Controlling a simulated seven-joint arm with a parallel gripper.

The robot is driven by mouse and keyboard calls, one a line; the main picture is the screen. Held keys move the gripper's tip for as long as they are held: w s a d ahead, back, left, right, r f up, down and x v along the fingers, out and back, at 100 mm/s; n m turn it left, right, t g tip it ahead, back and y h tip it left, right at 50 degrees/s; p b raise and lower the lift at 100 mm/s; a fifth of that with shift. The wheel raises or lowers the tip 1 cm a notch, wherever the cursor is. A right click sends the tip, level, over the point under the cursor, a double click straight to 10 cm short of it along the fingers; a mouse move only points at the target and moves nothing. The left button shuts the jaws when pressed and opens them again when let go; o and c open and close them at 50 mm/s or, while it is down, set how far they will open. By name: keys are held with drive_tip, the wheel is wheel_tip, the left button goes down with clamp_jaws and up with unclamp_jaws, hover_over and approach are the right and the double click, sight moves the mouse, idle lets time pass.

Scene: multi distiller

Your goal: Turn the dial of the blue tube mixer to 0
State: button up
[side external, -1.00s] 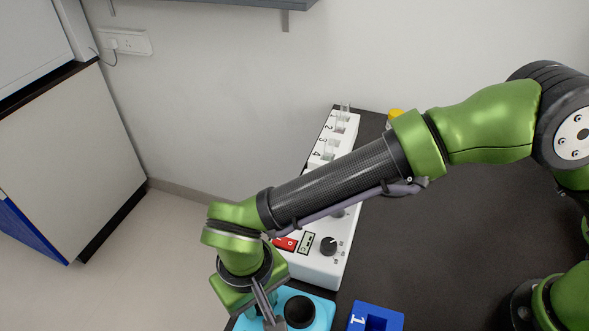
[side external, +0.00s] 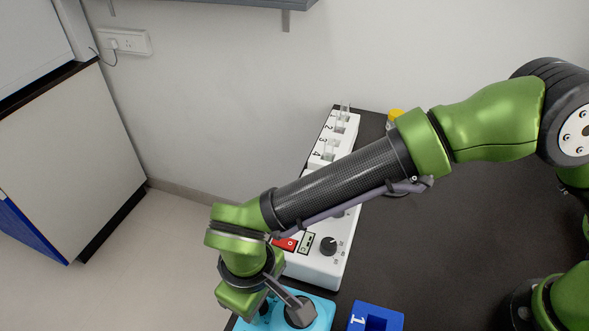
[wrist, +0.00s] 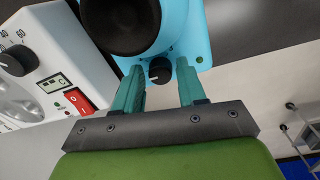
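The blue tube mixer (wrist: 199,42) is a light-blue box with a black round cup (wrist: 120,20) on top. Its small black dial (wrist: 160,70) shows in the wrist view, but its setting is too small to read. My gripper (wrist: 160,78) is open, with one teal finger on each side of the dial and gaps visible between dial and fingers. I cannot tell how deep the fingertips reach. In the side view the mixer (side external: 323,311) is at the bottom edge, partly covered by my gripper, and the dial is hidden.
A white heating device (side external: 316,268) with a black knob, small display and red switch stands just behind the mixer. A blue block (side external: 362,312) marked 1 is to its right. A yellow-capped item (side external: 396,113) stands farther back. The dark table (side external: 450,230) is clear to the right.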

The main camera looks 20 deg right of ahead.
drive_tip(key=shift+o, duration=1)
wheel_tip(320, 180, up, 17)
drive_tip(key=shift+s+a, duration=0.25)
drive_tip(key=shift+a, duration=0.1)
drive_tip(key=w+d+r+m+t+y, duration=0.1)
drive_tip(key=w+d+m+t+y, duration=0.2)
drive_tip(key=d, duration=1.7)
drive_tip(key=s+d+m+t, duration=0.2)
drive_tip(key=d+m, duration=0.2)
drive_tip(key=d, duration=0.6)
drive_tip(key=s+d+r+m+t, duration=0.1)
drive_tip(key=d+m, duration=0.3)
drive_tip(key=d, duration=0.6)
drive_tip(key=shift+s+d+r+t+h, duration=0.2)
drive_tip(key=shift+s+t+h, duration=0.15)
drive_tip(key=shift+s, duration=0.4)
